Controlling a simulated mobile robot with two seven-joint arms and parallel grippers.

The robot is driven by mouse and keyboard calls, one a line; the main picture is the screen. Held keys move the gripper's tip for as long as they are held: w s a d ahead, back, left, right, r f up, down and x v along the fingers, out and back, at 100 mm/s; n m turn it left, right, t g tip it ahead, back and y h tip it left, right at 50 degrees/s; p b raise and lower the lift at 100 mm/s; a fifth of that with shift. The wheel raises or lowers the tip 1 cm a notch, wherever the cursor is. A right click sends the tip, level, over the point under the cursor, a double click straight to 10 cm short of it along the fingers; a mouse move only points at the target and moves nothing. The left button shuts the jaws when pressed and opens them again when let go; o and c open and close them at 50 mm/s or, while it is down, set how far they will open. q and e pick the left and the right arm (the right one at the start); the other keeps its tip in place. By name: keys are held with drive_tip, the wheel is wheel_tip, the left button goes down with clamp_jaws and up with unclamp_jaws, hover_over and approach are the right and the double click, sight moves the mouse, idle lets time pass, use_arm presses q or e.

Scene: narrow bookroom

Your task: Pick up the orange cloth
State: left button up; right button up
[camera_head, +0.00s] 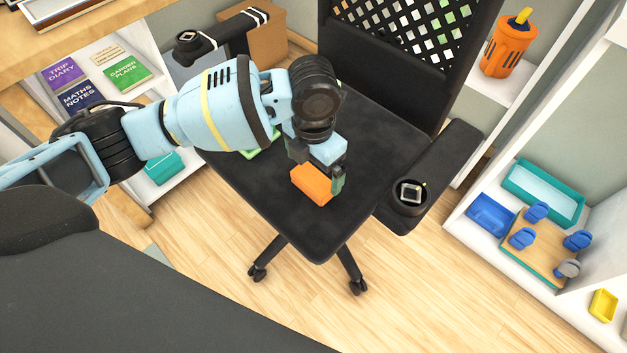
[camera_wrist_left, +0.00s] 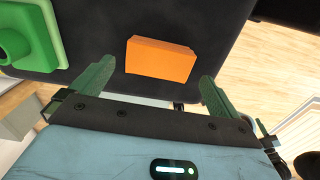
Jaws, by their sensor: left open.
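The orange cloth (camera_head: 311,184) looks like a small folded block lying on the black seat of an office chair (camera_head: 370,150). My left gripper (camera_head: 316,178) is over the seat, right at the cloth in the head view. In the left wrist view, the cloth (camera_wrist_left: 161,60) lies ahead of and between the two green fingertips of my left gripper (camera_wrist_left: 153,84). The fingers are wide apart with nothing held between them. The wrist hides part of the seat behind the cloth. My right gripper is not in view.
A green object (camera_wrist_left: 30,40) lies on the seat left of the cloth, partly hidden by my arm in the head view. The chair's right armrest (camera_head: 432,180) holds a dark cup-like holder. Shelves with books stand left; a shelf with trays (camera_head: 545,192) stands right.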

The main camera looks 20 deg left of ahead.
sight(313, 178)
use_arm(q)
wheel_tip(313, 178, down, 5)
drive_tip(key=shift+f+b, duration=0.1)
drive_tip(key=shift+b, duration=0.9)
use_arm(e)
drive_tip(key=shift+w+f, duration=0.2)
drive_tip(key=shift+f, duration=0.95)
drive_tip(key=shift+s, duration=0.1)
use_arm(q)
drive_tip(key=c, duration=0.8)
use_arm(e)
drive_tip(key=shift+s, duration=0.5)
use_arm(q)
drive_tip(key=shift+r, duration=0.2)
wheel_tip(313, 178, up, 9)
drive_tip(key=p, duration=0.3)
drive_tip(key=shift+f, duration=0.15)
drive_tip(key=shift+r+p, duration=0.35)
drive_tip(key=shift+r, duration=0.3)
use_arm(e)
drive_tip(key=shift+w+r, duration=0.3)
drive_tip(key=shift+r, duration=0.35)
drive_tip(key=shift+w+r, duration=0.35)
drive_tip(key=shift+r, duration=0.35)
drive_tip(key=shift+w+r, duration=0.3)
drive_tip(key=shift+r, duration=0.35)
